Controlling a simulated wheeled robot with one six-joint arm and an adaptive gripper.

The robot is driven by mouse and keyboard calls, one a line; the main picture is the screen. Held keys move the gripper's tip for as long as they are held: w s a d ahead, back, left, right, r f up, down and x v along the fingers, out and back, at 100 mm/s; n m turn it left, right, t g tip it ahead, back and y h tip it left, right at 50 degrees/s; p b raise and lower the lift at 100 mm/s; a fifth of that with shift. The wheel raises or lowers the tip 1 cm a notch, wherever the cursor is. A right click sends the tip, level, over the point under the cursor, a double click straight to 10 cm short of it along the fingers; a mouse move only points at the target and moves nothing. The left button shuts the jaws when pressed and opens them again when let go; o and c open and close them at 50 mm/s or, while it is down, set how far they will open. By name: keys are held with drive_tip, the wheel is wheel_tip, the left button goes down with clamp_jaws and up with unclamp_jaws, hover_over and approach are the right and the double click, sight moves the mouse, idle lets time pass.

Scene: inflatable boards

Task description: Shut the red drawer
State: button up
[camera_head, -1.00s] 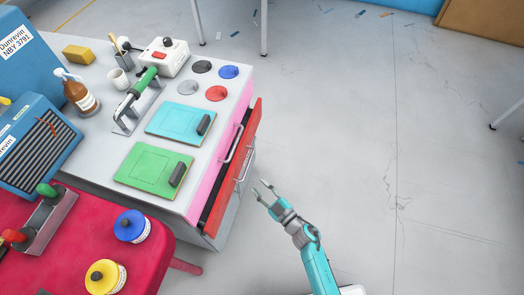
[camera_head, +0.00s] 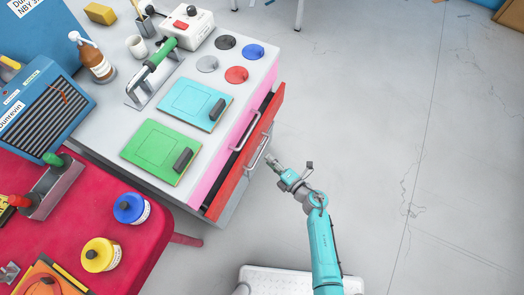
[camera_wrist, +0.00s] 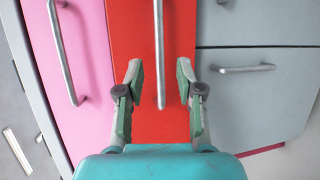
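The red drawer (camera_head: 275,112) is in the cabinet under the worktop, below the pink drawer (camera_head: 228,158). Its front stands out a little past the pink one, with a dark gap along its top edge. In the wrist view the red front (camera_wrist: 180,125) fills the middle, with its long metal handle (camera_wrist: 159,50) upright in the picture. My gripper (camera_head: 272,161) is close in front of the drawer, by the handle. In the wrist view its two fingers (camera_wrist: 161,84) are open, one on each side of the handle's line. Whether they touch anything cannot be told.
Grey drawers (camera_wrist: 250,95) with a handle lie beside the red one. The worktop (camera_head: 110,170) holds a green board (camera_head: 150,150), a blue board (camera_head: 188,103) and tools. A red table (camera_head: 155,240) stands at lower left. The floor (camera_head: 390,130) on the right is clear.

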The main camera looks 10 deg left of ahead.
sight(261, 152)
drive_tip(key=shift+x, duration=3.05)
clamp_jaws()
